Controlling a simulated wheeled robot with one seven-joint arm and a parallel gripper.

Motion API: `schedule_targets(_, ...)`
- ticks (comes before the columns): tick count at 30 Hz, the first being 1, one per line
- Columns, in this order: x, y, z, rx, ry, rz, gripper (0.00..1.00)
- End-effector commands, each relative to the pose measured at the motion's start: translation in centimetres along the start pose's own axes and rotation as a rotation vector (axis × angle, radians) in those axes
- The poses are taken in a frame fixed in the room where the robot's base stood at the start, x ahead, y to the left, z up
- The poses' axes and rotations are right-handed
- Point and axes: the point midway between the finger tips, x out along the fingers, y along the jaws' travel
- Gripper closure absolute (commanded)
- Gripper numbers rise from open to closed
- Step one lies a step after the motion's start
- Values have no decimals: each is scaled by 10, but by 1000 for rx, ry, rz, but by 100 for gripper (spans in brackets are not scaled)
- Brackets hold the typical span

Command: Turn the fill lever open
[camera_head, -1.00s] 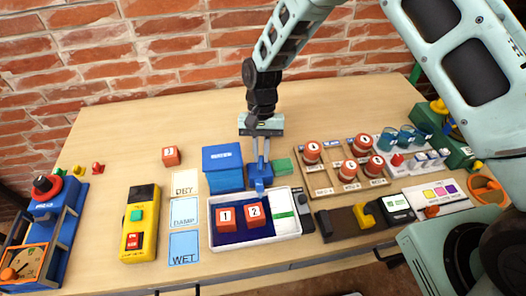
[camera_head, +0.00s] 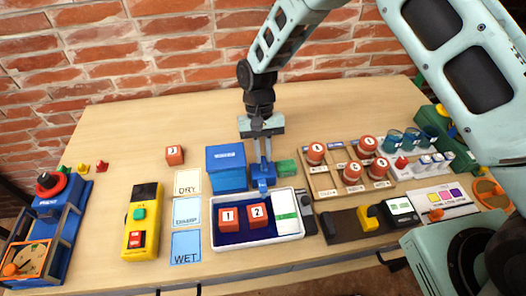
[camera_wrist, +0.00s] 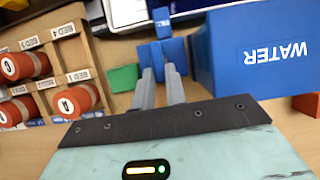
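The blue water box (camera_head: 226,167) stands near the middle of the table; its WATER label shows in the wrist view (camera_wrist: 262,50). A blue fixture (camera_head: 263,177) stands just right of it and also shows in the wrist view (camera_wrist: 162,22). I cannot tell which part of it is the lever. My gripper (camera_head: 262,158) points down at this fixture. In the wrist view its two fingers (camera_wrist: 160,68) are close together with a narrow gap, their tips at the fixture's blue part. Whether they grip it is hidden.
A green block (camera_head: 286,168) sits right of the fixture. A white tray (camera_head: 214,240) with numbered red cubes is in front. A yellow control box (camera_head: 142,222) is left. The table's back is clear.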

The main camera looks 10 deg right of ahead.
Motion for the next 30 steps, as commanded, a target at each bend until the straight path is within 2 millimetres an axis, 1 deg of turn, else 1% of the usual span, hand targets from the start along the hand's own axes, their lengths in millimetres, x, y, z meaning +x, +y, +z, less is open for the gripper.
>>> schedule_targets(1,-1,0,0,-1,1,0,73)
schedule_targets(2,-1,0,0,-1,1,0,65)
schedule_targets(11,-1,0,0,0,1,-1,65)
schedule_targets(14,-7,0,-1,0,3,-2,65)
schedule_targets(17,-20,0,-1,0,5,-2,65)
schedule_targets(20,-40,-1,-2,0,6,-3,65)
schedule_targets(30,-121,0,-2,0,6,-3,65)
